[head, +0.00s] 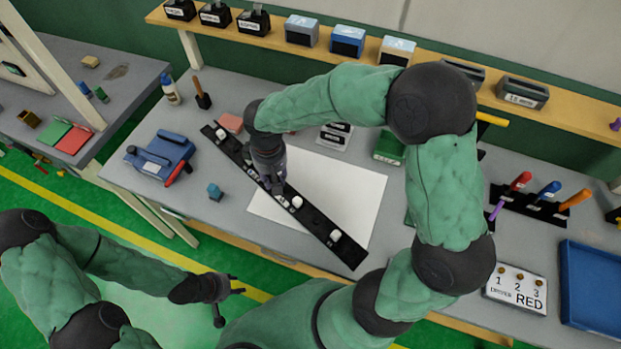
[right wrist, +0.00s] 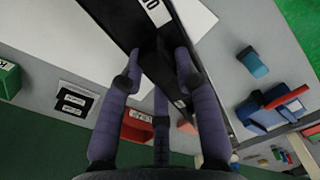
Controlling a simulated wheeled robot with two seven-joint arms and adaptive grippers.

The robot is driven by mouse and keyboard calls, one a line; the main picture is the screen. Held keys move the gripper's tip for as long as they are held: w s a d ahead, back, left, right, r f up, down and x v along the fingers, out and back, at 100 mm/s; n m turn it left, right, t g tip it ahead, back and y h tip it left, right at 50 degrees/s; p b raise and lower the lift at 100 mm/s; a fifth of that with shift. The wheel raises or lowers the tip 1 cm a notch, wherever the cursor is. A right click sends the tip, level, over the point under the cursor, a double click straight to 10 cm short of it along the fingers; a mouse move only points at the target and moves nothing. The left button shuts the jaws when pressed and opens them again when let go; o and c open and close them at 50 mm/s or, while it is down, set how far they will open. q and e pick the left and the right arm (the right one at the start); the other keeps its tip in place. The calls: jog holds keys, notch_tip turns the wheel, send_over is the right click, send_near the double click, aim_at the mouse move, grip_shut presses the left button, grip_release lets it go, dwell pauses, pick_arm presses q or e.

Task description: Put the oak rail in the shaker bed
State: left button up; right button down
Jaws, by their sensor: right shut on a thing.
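A long black bar (head: 318,220) with white blocks and small labels lies diagonally across a white sheet (head: 350,195) on the bench. My right gripper (head: 273,184) points down at the bar's middle. In the right wrist view its fingers (right wrist: 160,75) are on both sides of the dark bar (right wrist: 115,25), shut on it. The hand hides part of the bar. I cannot tell whether this bar is the oak rail, nor which thing is the shaker bed. My left gripper (head: 232,291) is open and empty, in front of the bench's near edge.
A blue device with a red handle (head: 162,157) stands left of the bar, and a small blue-green piece (head: 215,191) beside it. A shelf (head: 440,68) runs behind.

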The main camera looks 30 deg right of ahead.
jog(key=d+f, duration=0.3)
jog(key=d, duration=0.3)
jog(key=b, duration=0.1)
send_over(312, 189)
jog(key=f, duration=0.2)
jog(key=a+f, duration=0.1)
jog(key=f, duration=0.1)
jog(key=shift+f, duration=0.35)
jog(key=shift+d+f, duration=0.3)
jog(key=shift+f, duration=0.05)
jog(key=f, duration=0.1)
jog(key=f+b, duration=0.1)
jog(key=f, duration=0.1)
jog(key=shift+d+f, duration=0.25)
jog(key=shift+f, duration=0.05)
jog(key=shift+r, duration=0.1)
jog(key=shift+f+b, duration=0.2)
jog(key=shift+b, duration=0.1)
jog(key=c, duration=0.9)
grip_release()
